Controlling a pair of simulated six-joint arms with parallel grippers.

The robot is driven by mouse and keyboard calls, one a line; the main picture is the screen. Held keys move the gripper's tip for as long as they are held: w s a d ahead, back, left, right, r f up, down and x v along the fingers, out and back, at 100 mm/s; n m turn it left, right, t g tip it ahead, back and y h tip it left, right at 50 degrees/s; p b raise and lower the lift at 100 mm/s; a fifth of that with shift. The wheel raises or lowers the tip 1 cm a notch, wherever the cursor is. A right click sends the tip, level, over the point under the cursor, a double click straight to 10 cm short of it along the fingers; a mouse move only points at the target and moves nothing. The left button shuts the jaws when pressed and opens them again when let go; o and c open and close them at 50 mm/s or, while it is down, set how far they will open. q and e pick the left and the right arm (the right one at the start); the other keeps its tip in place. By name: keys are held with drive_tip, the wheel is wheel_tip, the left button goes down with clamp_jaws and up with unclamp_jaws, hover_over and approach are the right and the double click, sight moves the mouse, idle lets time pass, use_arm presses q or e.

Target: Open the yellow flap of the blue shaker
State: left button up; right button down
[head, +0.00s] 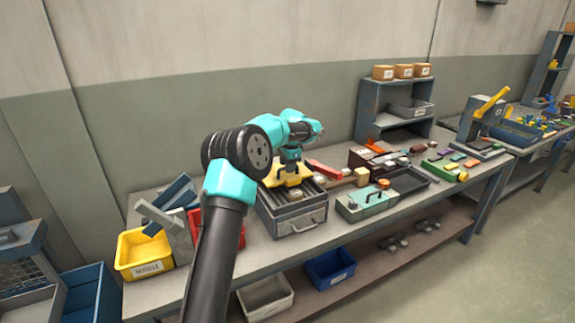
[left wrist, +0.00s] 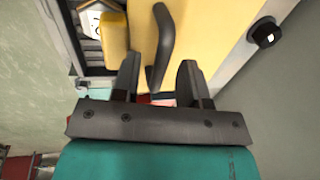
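A blue-grey box with a front handle, apparently the shaker (head: 300,218), stands on the bench in the head view. The yellow flap (head: 274,180) lies on its top, partly hidden by my left gripper (head: 291,160). In the left wrist view the yellow flap (left wrist: 210,40) fills the top middle, with a dark curved handle (left wrist: 166,42) on it. My left gripper (left wrist: 157,78) is open there, its two fingers apart on either side of the handle's lower end. I cannot tell whether a finger touches it. My right gripper is not in view.
A yellow bin (head: 140,262) and a red bin (head: 232,232) stand left of the shaker. A green case (head: 365,200) and a dark tray (head: 405,181) stand to its right. Blue and white bins lie on the lower shelf. A grey shelf unit (head: 366,105) stands behind.

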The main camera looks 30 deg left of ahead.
use_arm(q)
clamp_jaws()
idle(0.3)
drive_tip(key=shift+r, duration=0.2)
